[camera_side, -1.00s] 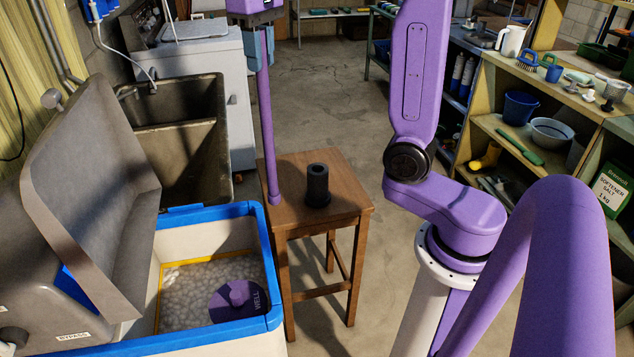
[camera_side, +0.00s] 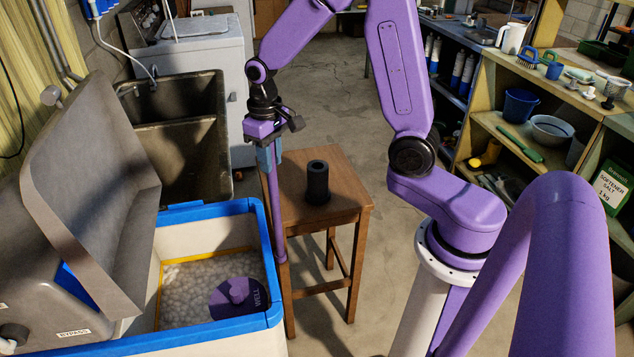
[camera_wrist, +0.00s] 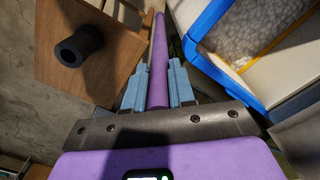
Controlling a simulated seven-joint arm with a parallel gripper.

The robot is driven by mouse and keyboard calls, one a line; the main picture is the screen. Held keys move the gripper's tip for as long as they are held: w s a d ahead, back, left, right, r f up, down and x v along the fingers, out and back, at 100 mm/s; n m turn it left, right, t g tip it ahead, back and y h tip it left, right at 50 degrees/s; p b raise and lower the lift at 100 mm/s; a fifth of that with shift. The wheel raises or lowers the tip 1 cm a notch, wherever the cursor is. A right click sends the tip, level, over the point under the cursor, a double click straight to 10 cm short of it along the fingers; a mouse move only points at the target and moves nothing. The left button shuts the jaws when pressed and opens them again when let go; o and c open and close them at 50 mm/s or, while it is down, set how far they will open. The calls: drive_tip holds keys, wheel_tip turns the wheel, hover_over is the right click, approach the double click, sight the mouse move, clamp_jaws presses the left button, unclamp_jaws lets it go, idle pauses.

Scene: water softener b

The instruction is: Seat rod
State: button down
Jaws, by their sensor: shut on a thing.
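My gripper (camera_side: 269,157) is shut on a long purple rod (camera_side: 274,208) near its upper end. The rod hangs down, nearly upright with a slight tilt, between the tank and the stool. In the wrist view the rod (camera_wrist: 159,45) runs out between the blue fingers (camera_wrist: 158,78). A black hollow cylinder (camera_side: 318,183) stands upright on the stool, right of the rod and apart from it. The open blue-rimmed tank (camera_side: 274,310) holds pale pebbly salt and a purple round lid marked WELL (camera_side: 236,296). The rod's lower end is outside the tank, close to its right rim.
The wooden stool (camera_side: 338,212) stands right of the tank, its left edge close to the rod. The tank's grey lid (camera_side: 95,190) is raised on the left. A dark sink (camera_side: 175,160) stands behind. Shelves (camera_side: 515,150) line the right; floor behind the stool is clear.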

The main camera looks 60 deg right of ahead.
idle(0.3)
wheel_tip(320, 180, up, 30)
drive_tip(key=r, duration=0.1)
drive_tip(key=d+f+m, duration=0.1)
drive_tip(key=d+m, duration=0.2)
drive_tip(key=d, duration=1.8)
drive_tip(key=shift+w+f, duration=0.2)
drive_tip(key=shift+f, duration=2.05)
